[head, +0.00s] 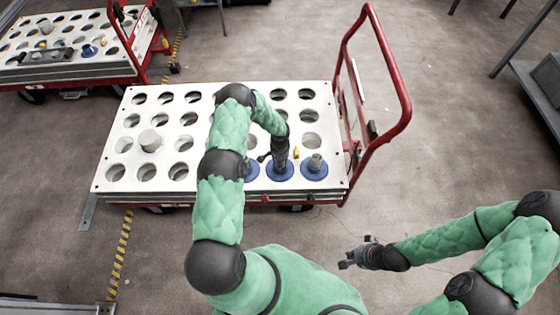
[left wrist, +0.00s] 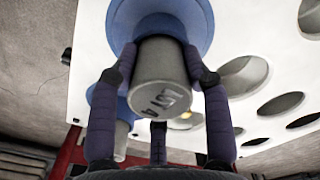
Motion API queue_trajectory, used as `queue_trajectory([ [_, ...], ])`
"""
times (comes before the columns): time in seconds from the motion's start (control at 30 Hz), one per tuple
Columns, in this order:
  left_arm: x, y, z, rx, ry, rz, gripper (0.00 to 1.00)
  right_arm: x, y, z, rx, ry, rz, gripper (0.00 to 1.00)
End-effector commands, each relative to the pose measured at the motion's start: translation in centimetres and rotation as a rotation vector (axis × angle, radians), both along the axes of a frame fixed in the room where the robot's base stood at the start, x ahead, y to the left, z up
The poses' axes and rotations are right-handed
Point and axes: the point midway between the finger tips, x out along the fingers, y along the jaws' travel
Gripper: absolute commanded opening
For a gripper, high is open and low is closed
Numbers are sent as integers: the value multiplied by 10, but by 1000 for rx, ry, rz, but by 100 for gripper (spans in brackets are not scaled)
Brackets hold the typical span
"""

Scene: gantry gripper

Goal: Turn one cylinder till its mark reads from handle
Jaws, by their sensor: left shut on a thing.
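The left flange (head: 251,172) is partly hidden by my arm. My right gripper (head: 358,256) is open and empty, off the cart.
The white plate (head: 108,172) has several round holes, and a pale cylinder (head: 150,140) stands in one at left. A small yellow piece (head: 296,152) is beside my left gripper. A second red cart (head: 75,70) stands at the back left.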

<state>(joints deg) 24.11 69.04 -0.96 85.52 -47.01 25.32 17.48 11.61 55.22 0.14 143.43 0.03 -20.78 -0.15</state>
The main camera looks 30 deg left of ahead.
Motion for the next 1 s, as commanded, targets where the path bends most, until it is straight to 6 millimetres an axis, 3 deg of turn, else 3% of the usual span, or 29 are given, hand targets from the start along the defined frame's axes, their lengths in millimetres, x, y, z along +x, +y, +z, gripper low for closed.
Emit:
queue_trajectory([
  [0.5,1,0,2,1,-1,9,0,0,0,-4,0,0,0,0],
  [1.0,1,0,2,0,-2,258,0,0,0,-24,0,0,0,0],
])
